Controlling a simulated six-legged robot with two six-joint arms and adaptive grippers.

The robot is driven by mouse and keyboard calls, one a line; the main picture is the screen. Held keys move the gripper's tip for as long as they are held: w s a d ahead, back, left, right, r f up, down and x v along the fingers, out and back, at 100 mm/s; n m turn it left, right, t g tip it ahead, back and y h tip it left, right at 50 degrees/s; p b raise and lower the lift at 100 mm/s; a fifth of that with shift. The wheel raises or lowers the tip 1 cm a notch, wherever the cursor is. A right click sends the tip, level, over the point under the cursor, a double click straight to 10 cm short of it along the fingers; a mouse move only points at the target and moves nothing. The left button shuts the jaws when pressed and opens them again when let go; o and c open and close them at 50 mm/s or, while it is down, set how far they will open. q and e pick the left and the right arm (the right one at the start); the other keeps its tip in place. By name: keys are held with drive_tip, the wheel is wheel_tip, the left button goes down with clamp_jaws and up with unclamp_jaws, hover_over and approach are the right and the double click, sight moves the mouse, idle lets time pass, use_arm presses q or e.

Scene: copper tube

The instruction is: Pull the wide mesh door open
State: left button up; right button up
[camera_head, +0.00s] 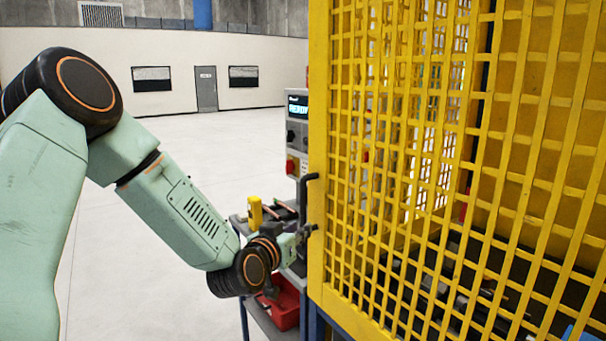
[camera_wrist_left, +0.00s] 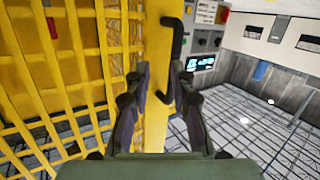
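The wide yellow mesh door (camera_head: 318,130) fills the right half of the head view and looks shut, though its far edge is hard to judge. Its black bar handle (camera_head: 303,198) stands upright on the door's left frame. My left gripper (camera_head: 306,232) is at the handle's lower end, partly hidden by its own wrist. In the left wrist view, the gripper (camera_wrist_left: 164,82) is open, with one finger on each side of the handle (camera_wrist_left: 177,45). A gap shows between the left finger and the handle; whether the right finger touches it I cannot tell. My right gripper is not in view.
A grey control box (camera_head: 297,130) with a lit display and a red button stands just left of the door frame. Below it, a cart (camera_head: 240,225) carries a yellow tool (camera_head: 255,211), with a red bin (camera_head: 285,308) lower down. The floor to the left is clear.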

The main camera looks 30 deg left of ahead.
use_arm(q)
drive_tip(key=t+y, duration=0.1)
approach(301, 193)
drive_tip(key=w, duration=0.3)
drive_tip(key=shift+m, duration=0.3)
drive_tip(key=w, duration=0.3)
drive_tip(key=w+a+p, duration=0.1)
drive_tip(key=w, duration=0.3)
drive_tip(key=shift+a+f, duration=0.15)
drive_tip(key=shift+a, duration=0.05)
drive_tip(key=shift+w+a, duration=0.25)
drive_tip(key=shift+f, duration=0.1)
drive_tip(key=shift+w+d, duration=0.1)
drive_tip(key=shift+d, duration=0.05)
drive_tip(key=shift+c, duration=2.1)
clamp_jaws()
